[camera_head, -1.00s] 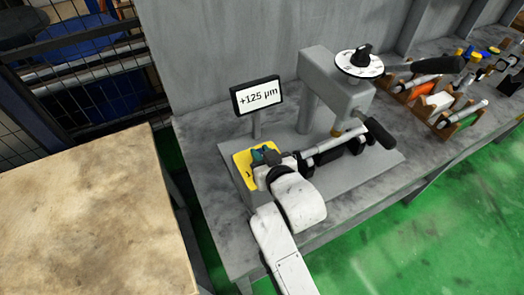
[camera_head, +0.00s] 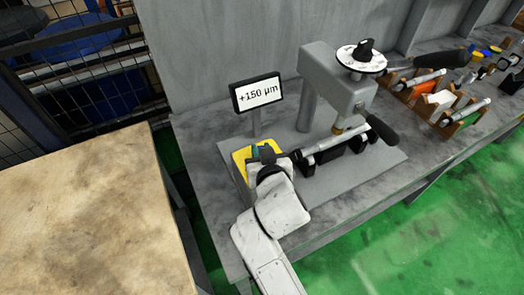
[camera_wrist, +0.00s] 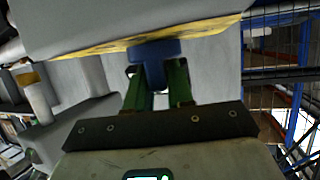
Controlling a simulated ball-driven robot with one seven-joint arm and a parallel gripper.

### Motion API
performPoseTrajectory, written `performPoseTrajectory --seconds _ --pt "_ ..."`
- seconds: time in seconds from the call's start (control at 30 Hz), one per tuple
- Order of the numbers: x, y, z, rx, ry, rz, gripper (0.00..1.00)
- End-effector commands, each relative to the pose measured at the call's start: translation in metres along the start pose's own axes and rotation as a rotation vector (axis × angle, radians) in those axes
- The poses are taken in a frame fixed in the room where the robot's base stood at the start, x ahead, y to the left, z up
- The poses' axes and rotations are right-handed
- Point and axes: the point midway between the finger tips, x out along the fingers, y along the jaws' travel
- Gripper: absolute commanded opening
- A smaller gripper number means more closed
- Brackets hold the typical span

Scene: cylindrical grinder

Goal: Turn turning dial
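A blue dial (camera_wrist: 153,50) projects from a yellow-edged panel in the wrist view. My gripper (camera_wrist: 157,78) has its two green fingers closed on the dial's stem. In the head view my gripper (camera_head: 264,153) is at the yellow panel (camera_head: 240,160) and hides most of the dial. The display (camera_head: 257,93) above it reads +150 µm. A second, black knob (camera_head: 366,47) on a white marked disc sits on top of the grey grinder, away from my gripper.
The grey grinder (camera_head: 334,80) holds a metal bar (camera_head: 335,145) horizontally just right of my gripper. Wooden racks with parts (camera_head: 440,100) stand further right on the workbench. A light wooden table (camera_head: 85,215) is at left. Green floor (camera_head: 440,230) is clear at right.

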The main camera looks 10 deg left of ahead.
Motion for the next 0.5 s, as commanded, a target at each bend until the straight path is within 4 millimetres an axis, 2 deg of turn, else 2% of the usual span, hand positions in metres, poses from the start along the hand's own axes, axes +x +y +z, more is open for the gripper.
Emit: performPoseTrajectory --seconds 0.03,0.2,0.5 --pt "0.0004 -0.0002 0.0047 0.0 -0.01 0.0 0.28" --pt "0.0004 -0.0005 0.0046 0.0 -0.009 -0.001 0.43" --pt "0.0003 -0.0004 0.0027 0.0 -0.005 -0.001 0.43"
